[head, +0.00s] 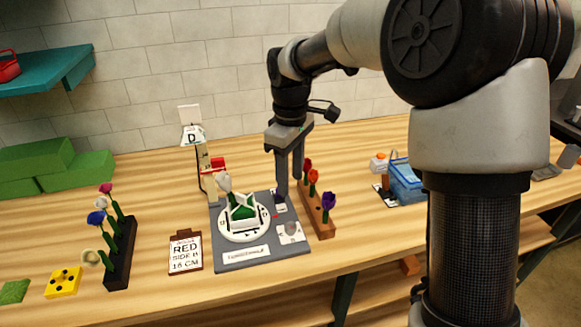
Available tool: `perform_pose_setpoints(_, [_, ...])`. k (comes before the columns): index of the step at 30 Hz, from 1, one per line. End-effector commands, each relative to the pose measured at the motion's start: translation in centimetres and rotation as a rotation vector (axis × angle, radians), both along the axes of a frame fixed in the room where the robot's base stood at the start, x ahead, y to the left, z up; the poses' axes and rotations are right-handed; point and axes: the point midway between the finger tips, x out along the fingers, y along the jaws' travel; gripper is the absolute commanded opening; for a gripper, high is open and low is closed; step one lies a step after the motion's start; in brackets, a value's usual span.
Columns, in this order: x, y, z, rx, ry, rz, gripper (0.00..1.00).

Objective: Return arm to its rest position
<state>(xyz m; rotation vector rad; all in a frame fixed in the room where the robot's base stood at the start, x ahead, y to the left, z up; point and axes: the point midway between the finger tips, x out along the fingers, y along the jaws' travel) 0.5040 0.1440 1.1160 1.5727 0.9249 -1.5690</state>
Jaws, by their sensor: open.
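My gripper (290,190) points down over the back right part of a grey board (235,262), with its fingers apart. The board carries a white round turntable (240,234) with a green and white holder (243,213) on it. A pale flower (224,182) stands at the holder's back left. The fingers are to the right of the holder, and I see nothing between them. Whether the fingertips touch anything cannot be told. My arm comes in from the right and hides part of the bench behind it.
A wooden rack (318,214) with red, orange and purple flowers stands close right of my gripper. A dark rack (122,255) with flowers, a clipboard (185,252) reading "RED SIDE B 16 CM" and a yellow block (63,282) are left. A blue basket (405,183) stands right.

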Motion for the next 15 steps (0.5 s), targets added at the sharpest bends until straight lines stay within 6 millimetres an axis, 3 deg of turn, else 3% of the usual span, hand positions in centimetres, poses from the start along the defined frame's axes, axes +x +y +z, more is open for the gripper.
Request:
perform_pose_setpoints(6, [0.0,0.0,1.9,0.001,0.0,0.0,0.43])
perform_pose_setpoints(15, [0.0,0.0,2.1,0.0,0.001,0.0,0.43])
